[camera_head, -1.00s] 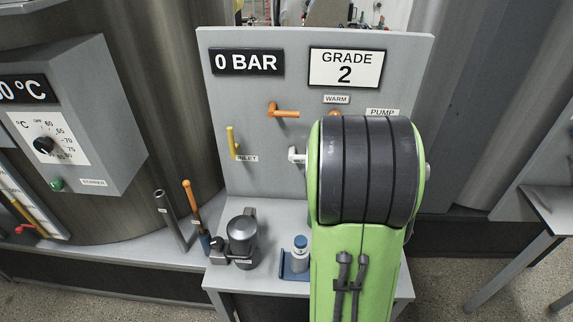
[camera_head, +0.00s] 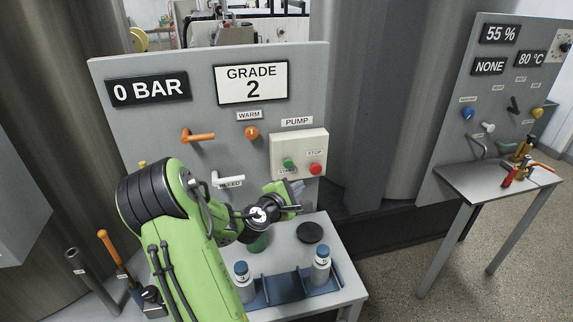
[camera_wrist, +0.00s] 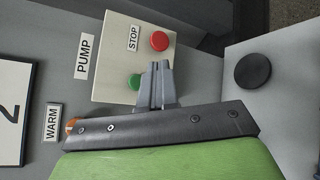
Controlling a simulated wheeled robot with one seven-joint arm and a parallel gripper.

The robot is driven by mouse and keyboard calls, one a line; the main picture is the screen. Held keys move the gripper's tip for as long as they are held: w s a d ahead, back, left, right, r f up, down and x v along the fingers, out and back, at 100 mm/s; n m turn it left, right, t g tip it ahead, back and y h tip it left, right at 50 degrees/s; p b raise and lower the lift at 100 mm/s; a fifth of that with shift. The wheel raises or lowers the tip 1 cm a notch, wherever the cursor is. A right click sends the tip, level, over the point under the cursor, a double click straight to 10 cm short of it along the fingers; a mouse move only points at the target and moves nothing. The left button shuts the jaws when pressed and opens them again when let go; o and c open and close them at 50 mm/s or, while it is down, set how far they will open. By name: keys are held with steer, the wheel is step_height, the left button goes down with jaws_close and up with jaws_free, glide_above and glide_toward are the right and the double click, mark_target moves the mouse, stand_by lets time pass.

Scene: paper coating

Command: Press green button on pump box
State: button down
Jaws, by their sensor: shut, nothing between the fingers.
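The pump box (camera_head: 281,140) is a pale box on the grey panel, under the PUMP label. Its green button (camera_head: 288,163) is at the left and its red STOP button (camera_head: 316,169) at the right. My gripper (camera_head: 297,188) is below the buttons in the head view, apart from the green button in the picture. In the wrist view the shut, empty fingers (camera_wrist: 158,75) reach over the pump box (camera_wrist: 112,50), beside the green button (camera_wrist: 134,82) and partly over its edge. The red button (camera_wrist: 160,41) lies beyond the fingertips. I cannot tell whether the fingers touch the box.
Beside the pump box are the orange WARM knob (camera_head: 251,133), the white BLEED handle (camera_head: 229,181) and an orange lever (camera_head: 198,136). Below are two bottles in a blue rack (camera_head: 284,290) and a black disc (camera_head: 310,232). A side table (camera_head: 467,183) stands right.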

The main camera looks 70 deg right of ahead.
steer(key=w+d+p, duration=0.2)
steer(key=w+d, duration=0.1)
steer(key=d, duration=0.3)
steer(key=shift+w+d, duration=0.2)
steer(key=shift+w, duration=0.15)
stand_by(1.6)
steer(key=shift+w+d+p, duration=0.25)
steer(key=shift+d+p, duration=0.1)
steer(key=shift+d, duration=0.05)
steer(key=shift+w+d, duration=0.25)
steer(key=shift+d, duration=0.15)
stand_by(0.7)
steer(key=shift+a, duration=0.1)
steer(key=shift+s+a, duration=0.5)
steer(key=shift+a, duration=0.2)
steer(key=shift+s+a+b, duration=0.3)
steer(key=shift+s+a, duration=0.1)
steer(key=shift+a, duration=0.3)
steer(key=shift+s+a+b, duration=0.25)
steer(key=shift+s+a, duration=0.2)
steer(key=shift+a, duration=0.3)
steer(key=shift+s+a+b, duration=0.3)
steer(key=shift+s+a, duration=0.1)
steer(key=shift+a, duration=0.3)
